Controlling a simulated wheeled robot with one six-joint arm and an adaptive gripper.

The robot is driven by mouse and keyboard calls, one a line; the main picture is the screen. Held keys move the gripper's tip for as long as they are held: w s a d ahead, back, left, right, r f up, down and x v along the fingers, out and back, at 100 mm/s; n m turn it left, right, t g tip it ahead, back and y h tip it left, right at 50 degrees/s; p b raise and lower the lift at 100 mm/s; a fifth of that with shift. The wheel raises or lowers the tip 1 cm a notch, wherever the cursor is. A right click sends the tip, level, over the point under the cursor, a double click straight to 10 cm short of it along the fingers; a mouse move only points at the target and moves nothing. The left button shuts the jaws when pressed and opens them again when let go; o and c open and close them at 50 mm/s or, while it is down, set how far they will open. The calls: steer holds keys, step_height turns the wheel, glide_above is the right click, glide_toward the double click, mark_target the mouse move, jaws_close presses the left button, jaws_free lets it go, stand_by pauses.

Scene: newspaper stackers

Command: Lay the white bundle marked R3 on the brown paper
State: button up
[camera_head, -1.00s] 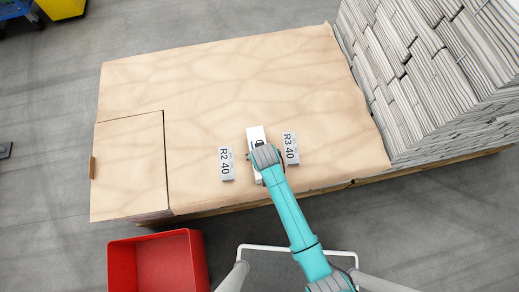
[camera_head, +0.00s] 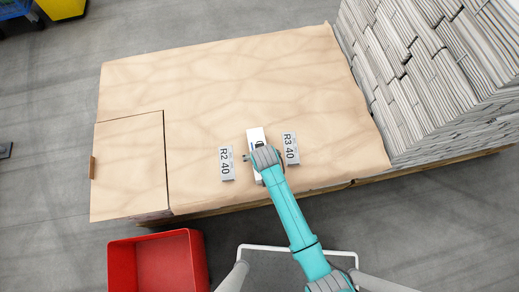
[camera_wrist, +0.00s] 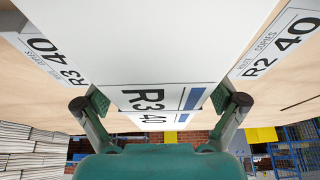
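The white bundle marked R3 (camera_head: 256,137) lies over the brown paper (camera_head: 230,80), between two grey-white bundles. It looks to rest on the paper, though its underside is hidden. Its R3 40 label with blue bars shows in the wrist view (camera_wrist: 150,98). My gripper (camera_head: 263,158) is over its near part, with one finger on each side. In the wrist view my gripper (camera_wrist: 160,101) has its green pads close beside the bundle's edges and looks slightly open; any gap is very small.
The bundle marked R2 40 (camera_head: 226,163) lies just left and another marked R3 40 (camera_head: 290,148) just right, both close. Tall newspaper stacks (camera_head: 430,70) stand at the right. A red bin (camera_head: 160,262) stands in front. The paper beyond the bundles is clear.

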steer(key=shift+s+d+f, duration=0.1)
steer(key=shift+s, duration=0.05)
steer(key=v, duration=1.2)
